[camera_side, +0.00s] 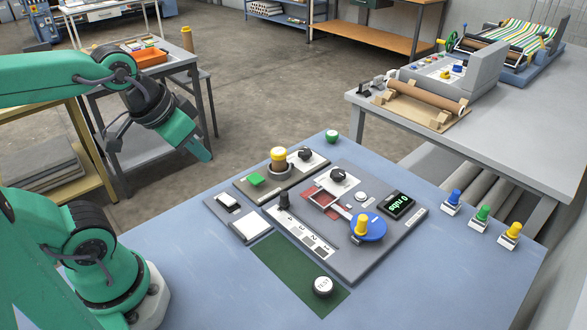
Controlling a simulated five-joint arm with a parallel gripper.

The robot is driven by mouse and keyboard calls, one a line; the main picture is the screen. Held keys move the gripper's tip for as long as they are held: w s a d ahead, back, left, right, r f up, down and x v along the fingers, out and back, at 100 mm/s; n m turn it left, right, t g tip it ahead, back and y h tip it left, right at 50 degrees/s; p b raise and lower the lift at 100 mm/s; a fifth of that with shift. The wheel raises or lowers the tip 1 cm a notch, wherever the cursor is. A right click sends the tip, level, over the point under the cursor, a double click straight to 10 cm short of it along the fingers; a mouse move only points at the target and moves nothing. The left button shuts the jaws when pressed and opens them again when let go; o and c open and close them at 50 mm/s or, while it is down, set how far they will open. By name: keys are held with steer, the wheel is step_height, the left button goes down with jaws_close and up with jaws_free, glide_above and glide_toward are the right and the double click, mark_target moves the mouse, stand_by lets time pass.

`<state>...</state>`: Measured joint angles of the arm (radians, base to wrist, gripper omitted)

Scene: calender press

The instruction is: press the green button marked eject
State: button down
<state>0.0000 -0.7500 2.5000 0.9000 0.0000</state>
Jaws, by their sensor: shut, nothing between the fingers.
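Any marking on the green button is too small to read. My gripper (207,157) is shut and empty. It hangs in the air to the upper left of the panel, apart from the green button and tilted downward.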

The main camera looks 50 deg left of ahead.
steer(key=shift+w, duration=0.1)
steer(key=n+t+y, duration=0.2)
steer(key=n+t, duration=0.1)
steer(key=n, duration=0.9)
glide_above(253, 180)
step_height(253, 180, down, 10)
steer(key=shift+f, duration=0.25)
steer(key=shift+f, duration=0.2)
steer(key=shift+f, duration=4.2)
